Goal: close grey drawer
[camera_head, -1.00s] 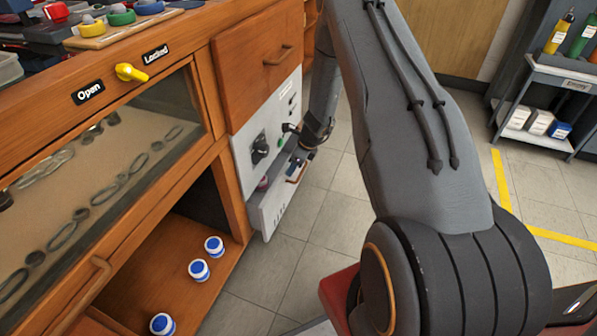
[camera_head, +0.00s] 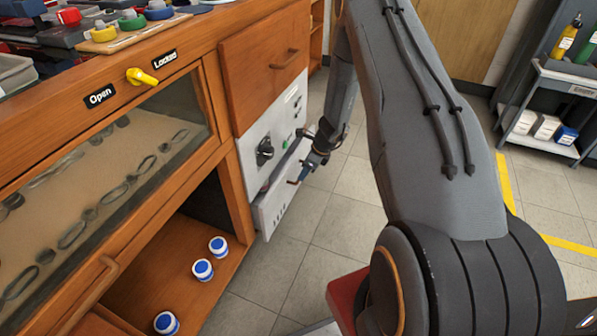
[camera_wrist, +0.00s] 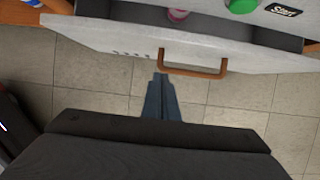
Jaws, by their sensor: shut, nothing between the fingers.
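The grey drawer (camera_head: 275,207) is pulled out below the control panel of the wooden bench in the head view. In the wrist view its pale front panel (camera_wrist: 100,38) crosses the top, with an orange-brown handle (camera_wrist: 195,73) on it. A pink object (camera_wrist: 178,15) shows inside the open drawer. My gripper (camera_wrist: 160,78) is shut and empty, its blue fingertips in front of the drawer front and just left of the handle. In the head view my gripper (camera_head: 301,177) is at the drawer's outer side; whether it touches is unclear.
The control panel has a dark knob (camera_head: 265,150) and a green button (camera_wrist: 243,5). A wooden drawer (camera_head: 265,65) is above it. Blue-and-white jars (camera_head: 203,270) stand on the lower shelf at left. Tiled floor (camera_head: 340,215) in front of the drawer is clear.

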